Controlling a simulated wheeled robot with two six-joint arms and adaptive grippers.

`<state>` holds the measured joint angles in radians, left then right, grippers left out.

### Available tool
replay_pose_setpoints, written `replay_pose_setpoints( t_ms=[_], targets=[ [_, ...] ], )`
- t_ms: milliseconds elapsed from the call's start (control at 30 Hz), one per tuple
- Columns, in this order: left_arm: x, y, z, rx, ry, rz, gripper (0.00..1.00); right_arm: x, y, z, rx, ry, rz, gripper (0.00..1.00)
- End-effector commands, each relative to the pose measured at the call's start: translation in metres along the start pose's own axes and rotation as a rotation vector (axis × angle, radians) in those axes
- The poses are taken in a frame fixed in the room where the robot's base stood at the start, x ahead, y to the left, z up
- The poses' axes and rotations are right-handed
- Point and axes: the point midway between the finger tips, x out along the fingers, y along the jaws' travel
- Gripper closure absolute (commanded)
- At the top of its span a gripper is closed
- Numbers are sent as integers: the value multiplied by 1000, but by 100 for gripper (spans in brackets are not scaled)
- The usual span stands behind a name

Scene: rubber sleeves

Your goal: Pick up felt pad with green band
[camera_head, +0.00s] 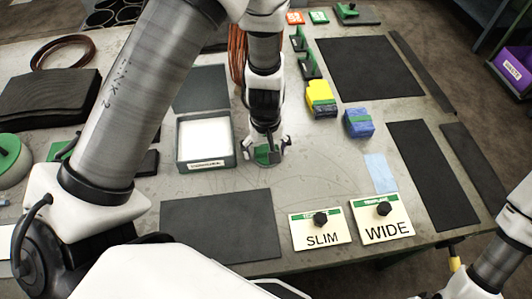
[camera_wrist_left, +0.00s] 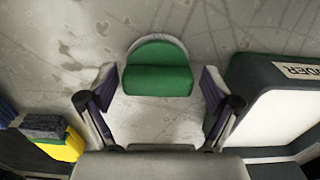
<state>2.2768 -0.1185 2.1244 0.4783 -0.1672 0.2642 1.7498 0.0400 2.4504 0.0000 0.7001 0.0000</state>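The felt pad with green band (camera_wrist_left: 158,79) lies on the table between the fingers of my left gripper in the left wrist view. It shows a wide green face and a grey rounded edge. In the head view it is a small green and grey patch (camera_head: 266,156), partly hidden by the gripper. My left gripper (camera_head: 268,150) points down over it. The fingers (camera_wrist_left: 159,95) stand open, one on each side, with a visible gap to the pad. My right gripper is not in view; only part of that arm shows at the lower right.
A labelled tray with a white inside (camera_head: 234,152) stands close to the left of the gripper. A yellow block (camera_head: 320,103) and a blue block (camera_head: 357,128) lie to the right. SLIM (camera_head: 330,239) and WIDE (camera_head: 396,230) signs stand in front. Bare table surrounds the pad.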

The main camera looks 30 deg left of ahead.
Motion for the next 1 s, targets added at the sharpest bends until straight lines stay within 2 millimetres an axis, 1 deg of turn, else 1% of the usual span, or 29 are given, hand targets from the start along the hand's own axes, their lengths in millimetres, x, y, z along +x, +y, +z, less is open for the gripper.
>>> replay_pose_setpoints(
  t_ms=[33, 67, 100, 400, 533, 667, 800, 833, 867, 1000],
  targets=[
    [0, 0, 0, 0, 0, 0, 41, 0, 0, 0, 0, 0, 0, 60],
    [0, 0, 0, 0, 0, 0, 52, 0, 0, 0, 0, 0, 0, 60],
    [0, 0, 0, 0, 0, 0, 65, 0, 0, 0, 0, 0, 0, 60],
    [0, 0, 0, 0, 0, 0, 65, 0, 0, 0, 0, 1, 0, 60],
    [-4, 0, 0, 1, 0, 0, 65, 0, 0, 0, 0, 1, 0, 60],
    [-16, 0, 0, 1, 1, 1, 65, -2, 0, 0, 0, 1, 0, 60],
    [-35, 1, -1, 0, 2, 2, 65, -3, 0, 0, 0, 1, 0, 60],
    [-38, 2, -2, 1, 4, 2, 65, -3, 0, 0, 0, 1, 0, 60],
    [-35, 8, -4, 3, 3, 0, 65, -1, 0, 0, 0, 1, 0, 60],
    [-37, 37, -16, 4, 4, 1, 65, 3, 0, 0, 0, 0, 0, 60]
  ],
)
